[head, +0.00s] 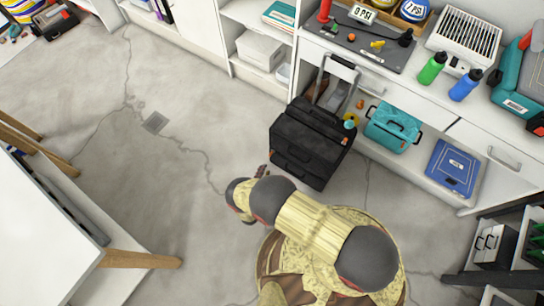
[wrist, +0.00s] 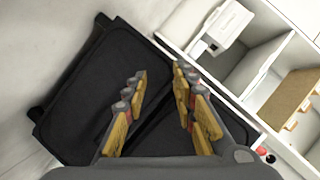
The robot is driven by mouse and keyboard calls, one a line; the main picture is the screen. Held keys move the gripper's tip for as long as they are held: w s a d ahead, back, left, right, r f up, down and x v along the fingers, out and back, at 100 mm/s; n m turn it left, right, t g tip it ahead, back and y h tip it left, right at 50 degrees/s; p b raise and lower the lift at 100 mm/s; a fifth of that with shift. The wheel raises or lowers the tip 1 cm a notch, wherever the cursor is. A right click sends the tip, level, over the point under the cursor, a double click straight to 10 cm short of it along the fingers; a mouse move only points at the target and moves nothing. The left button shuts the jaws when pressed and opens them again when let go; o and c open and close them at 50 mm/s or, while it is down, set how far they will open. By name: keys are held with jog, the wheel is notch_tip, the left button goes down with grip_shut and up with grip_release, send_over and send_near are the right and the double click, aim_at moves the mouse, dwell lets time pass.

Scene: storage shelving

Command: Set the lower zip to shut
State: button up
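A black suitcase (head: 312,140) with a raised handle (head: 343,62) stands on the floor against the white bench. In the wrist view, a black case surface (wrist: 85,90) fills the left and middle. I cannot make out the lower zip or its slider, or tell whether it is shut. My gripper (head: 263,171) is low at the left of the suitcase's near side. In the wrist view, my gripper (wrist: 162,85) has its yellow-grey fingers apart and nothing visible between them. The fingers overlap the case in the picture; I cannot tell if they touch it.
A white bench (head: 440,105) stands behind and right of the suitcase, with a teal cooler bag (head: 392,128) and a blue case (head: 452,168) on its lower shelf. White shelving (head: 240,50) stands at the back. A white table (head: 50,240) is at left. The floor (head: 175,170) between is clear.

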jog(key=shift+m+t, duration=0.7)
jog(key=shift+w+d+r+b, duration=0.25)
jog(key=shift+w+d+b, duration=0.2)
jog(key=shift+w, duration=0.85)
jog(key=shift+w+d+r+b, duration=0.25)
jog(key=shift+w+d+b, duration=0.25)
jog(key=shift+w, duration=0.85)
jog(key=shift+w+d+r+b, duration=0.3)
jog(key=shift+w+d, duration=0.3)
jog(key=shift+w, duration=0.7)
grip_shut()
